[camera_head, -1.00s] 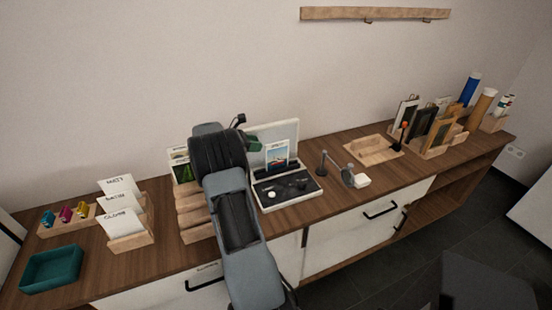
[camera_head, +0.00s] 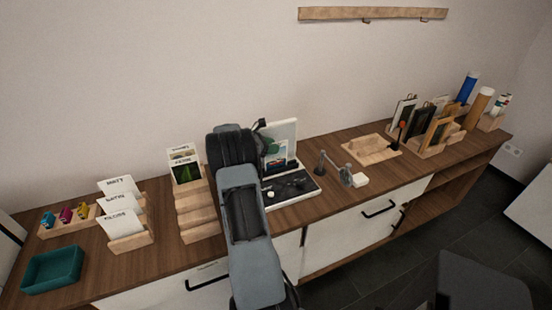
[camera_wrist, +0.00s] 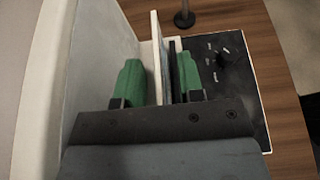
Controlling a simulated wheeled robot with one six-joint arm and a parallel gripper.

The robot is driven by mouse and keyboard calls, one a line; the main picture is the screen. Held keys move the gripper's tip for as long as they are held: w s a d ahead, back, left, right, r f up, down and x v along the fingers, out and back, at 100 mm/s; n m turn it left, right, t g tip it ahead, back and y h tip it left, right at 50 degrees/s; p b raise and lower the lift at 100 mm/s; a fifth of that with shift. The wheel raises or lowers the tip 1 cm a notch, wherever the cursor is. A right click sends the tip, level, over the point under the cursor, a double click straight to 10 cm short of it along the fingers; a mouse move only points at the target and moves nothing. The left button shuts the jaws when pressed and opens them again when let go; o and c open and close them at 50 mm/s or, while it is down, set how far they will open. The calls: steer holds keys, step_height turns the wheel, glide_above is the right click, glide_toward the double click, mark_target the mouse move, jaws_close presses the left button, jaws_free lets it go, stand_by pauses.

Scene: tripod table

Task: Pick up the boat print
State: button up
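The boat print (camera_head: 279,161) stands upright in the black-and-white device (camera_head: 290,186), partly hidden behind my arm in the head view. In the wrist view its thin pale edge (camera_wrist: 157,55) stands between the green fingers of my gripper (camera_wrist: 158,80). One finger is on each side, with a small gap on the left side. A thin dark plate lies between the print and the right finger. The fingers are apart and straddle the print. The lower part of the print is hidden by my gripper.
The device's white raised lid (camera_wrist: 85,70) is close to the left finger. A small lamp-like stand (camera_head: 335,168) is at the right.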

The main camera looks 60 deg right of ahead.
steer(key=shift+c, duration=0.3)
jaws_close()
steer(key=shift+r, duration=0.1)
